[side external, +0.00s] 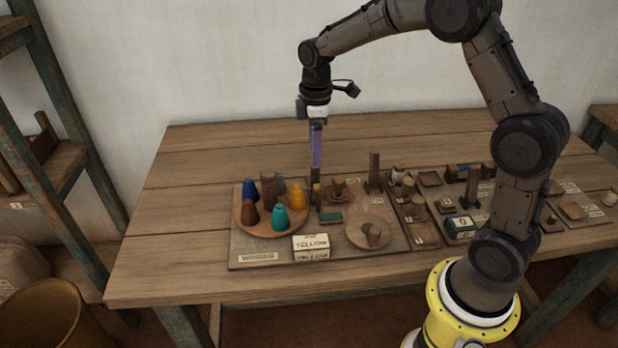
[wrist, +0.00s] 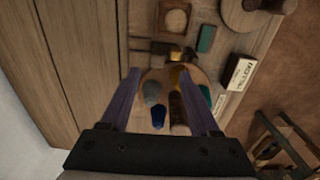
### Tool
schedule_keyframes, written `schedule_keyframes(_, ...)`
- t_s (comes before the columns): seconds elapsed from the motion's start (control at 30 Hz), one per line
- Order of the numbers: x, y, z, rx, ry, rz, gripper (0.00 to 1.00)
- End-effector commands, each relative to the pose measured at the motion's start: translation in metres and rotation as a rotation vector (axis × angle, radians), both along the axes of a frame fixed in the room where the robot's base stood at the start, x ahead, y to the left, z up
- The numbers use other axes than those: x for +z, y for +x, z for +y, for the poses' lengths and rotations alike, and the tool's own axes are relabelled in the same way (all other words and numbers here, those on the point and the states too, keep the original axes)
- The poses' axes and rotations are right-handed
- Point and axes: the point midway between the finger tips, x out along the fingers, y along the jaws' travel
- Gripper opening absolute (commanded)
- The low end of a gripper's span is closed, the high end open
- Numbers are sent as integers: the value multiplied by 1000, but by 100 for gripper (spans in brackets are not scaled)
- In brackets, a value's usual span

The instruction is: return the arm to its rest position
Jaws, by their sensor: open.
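My gripper (side external: 316,166) points down above the back left part of the wooden board (side external: 240,250), its purple fingers seen nearly edge-on. In the wrist view my gripper (wrist: 159,74) has its two fingers apart. The cones and tray show between and beyond the fingers in that view, but nothing appears to be held. The round wooden tray (side external: 243,228) bears a blue cone (side external: 249,190), a yellow cone (side external: 297,197), a teal cone (side external: 281,219), a reddish-brown cone (side external: 251,215), a grey cone (side external: 279,186) and a brown post (side external: 268,185). No rest position is marked in view.
A cream block reading YELLOW (side external: 311,246) stands at the board's front. A round plate (side external: 362,238) lies right of it. An upright wooden post (side external: 374,172) and several small trays and blocks fill the right side. The table's left part (side external: 180,220) is clear.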

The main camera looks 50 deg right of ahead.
Motion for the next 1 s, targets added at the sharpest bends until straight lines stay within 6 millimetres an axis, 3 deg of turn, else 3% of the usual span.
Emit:
schedule_keyframes(0.07, 28, 2, 5, 13, -10, -61, 62)
schedule_keyframes(0.17, 69, -13, 16, 33, -20, -141, 62)
schedule_keyframes(0.3, 122, -58, 35, 7, -23, -254, 62)
schedule_keyframes(0.5, 160, -139, 55, -139, 14, -394, 62)
schedule_keyframes(0.63, 159, -194, 64, -280, 65, -466, 62)
schedule_keyframes(0.8, 132, -248, 68, -501, 143, -500, 62)
schedule_keyframes(0.9, 112, -263, 69, -630, 172, -472, 62)
schedule_keyframes(1.0, 103, -266, 68, -721, 189, -450, 62)
